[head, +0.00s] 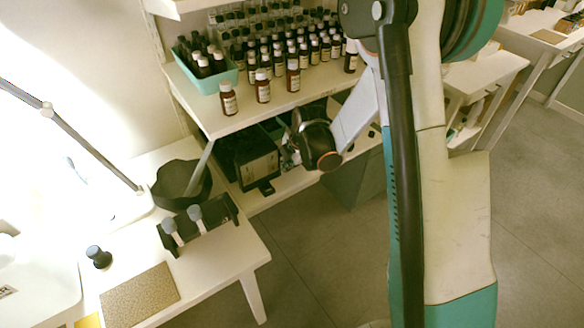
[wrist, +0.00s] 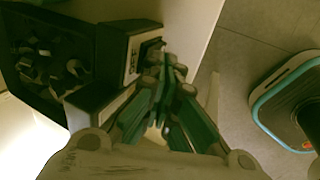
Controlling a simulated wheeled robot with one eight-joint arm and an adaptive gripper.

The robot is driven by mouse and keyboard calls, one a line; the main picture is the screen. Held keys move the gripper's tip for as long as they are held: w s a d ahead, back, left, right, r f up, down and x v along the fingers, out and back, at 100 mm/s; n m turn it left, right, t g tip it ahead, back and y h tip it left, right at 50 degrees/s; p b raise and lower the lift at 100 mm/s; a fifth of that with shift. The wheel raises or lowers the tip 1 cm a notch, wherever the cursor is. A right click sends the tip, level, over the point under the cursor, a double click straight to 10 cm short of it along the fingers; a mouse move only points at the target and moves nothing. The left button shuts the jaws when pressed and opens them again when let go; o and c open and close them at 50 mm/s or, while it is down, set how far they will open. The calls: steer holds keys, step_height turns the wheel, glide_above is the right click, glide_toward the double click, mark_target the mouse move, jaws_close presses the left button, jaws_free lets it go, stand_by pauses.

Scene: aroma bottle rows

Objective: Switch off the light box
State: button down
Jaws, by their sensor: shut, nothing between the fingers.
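A dark box (head: 240,155) with a pale front panel stands on the lower shelf in the head view; I take it to be the light box. A dark tab sticks out at its lower front. In the wrist view, a dark box with a pale panel (wrist: 133,62) and a small black switch-like part (wrist: 151,47) lies just beyond my fingertips. My gripper (wrist: 167,68) is shut and empty, its green fingers together close to that black part. Contact cannot be told. In the head view my wrist hides most of the fingers, right of the box.
The shelf (head: 222,125) above holds several brown bottles and a teal tray (head: 212,82). A black bowl (head: 180,184) and a black rack (head: 200,225) stand on the white table (head: 225,262) at left.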

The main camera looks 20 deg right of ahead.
steer(key=shift+w+f, duration=0.2)
steer(key=shift+w, duration=0.1)
steer(key=shift+s+r, duration=0.15)
steer(key=shift+r, duration=0.05)
steer(key=shift+r+p, duration=0.5)
steer(key=shift+r, duration=0.2)
